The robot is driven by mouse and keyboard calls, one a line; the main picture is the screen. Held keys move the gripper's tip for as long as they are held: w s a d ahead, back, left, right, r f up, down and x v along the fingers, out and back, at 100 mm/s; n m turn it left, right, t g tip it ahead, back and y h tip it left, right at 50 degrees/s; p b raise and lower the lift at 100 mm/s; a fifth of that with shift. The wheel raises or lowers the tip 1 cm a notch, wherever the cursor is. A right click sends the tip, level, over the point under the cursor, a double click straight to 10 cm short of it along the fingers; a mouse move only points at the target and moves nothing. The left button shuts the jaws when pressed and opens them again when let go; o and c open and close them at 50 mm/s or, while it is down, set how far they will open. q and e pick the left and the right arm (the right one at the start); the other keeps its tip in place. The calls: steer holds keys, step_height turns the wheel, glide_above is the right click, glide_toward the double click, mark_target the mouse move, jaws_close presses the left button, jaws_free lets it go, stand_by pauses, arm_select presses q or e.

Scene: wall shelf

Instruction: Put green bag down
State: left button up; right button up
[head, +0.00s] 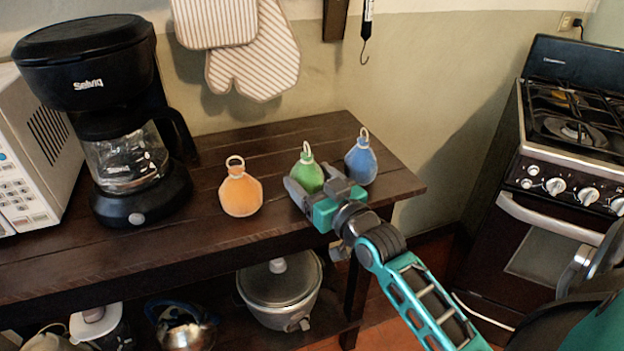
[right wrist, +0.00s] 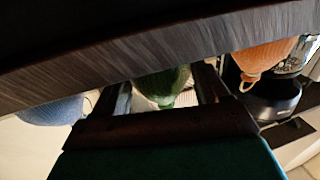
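The green bag (head: 306,174), with a pale ring on top, appears upright on the dark wooden shelf (head: 155,234), between an orange bag (head: 240,195) and a blue bag (head: 361,163). My right gripper (head: 311,185) is at the front edge, its fingers on either side of the green bag's body. In the right wrist view, which is upside down, the green bag (right wrist: 163,85) lies between the two fingers. Whether the fingers press on it is not clear. The bag's lower front is partly hidden by the gripper. My left gripper is not in view.
A black coffee maker (head: 125,110) and a white microwave (head: 35,145) stand on the left. A pot (head: 280,290) and kettle (head: 182,328) sit below. A stove (head: 560,150) stands at the right. Bare shelf separates the orange and green bags.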

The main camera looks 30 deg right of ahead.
steer(key=o, duration=0.3)
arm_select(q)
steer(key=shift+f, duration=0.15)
arm_select(e)
steer(key=shift+o, duration=0.2)
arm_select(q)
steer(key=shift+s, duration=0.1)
arm_select(e)
steer(key=shift+r, duration=0.2)
steer(key=s, duration=1.2)
arm_select(q)
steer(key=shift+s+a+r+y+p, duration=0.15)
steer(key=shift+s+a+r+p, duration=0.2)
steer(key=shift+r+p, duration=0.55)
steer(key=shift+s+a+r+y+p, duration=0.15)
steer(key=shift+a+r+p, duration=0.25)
steer(key=shift+p, duration=1)
arm_select(e)
steer(key=s+a+f+n+g+y, duration=0.1)
steer(key=s+a+f+g, duration=0.1)
steer(key=a+f, duration=0.4)
steer(key=s+a+f+n+g+y, duration=0.1)
steer(key=s+a+f+g, duration=0.2)
steer(key=f, duration=0.8)
steer(key=shift+s+a+n+g, duration=0.15)
steer(key=shift+a+n+g, duration=0.25)
steer(key=shift+a+g, duration=1.05)
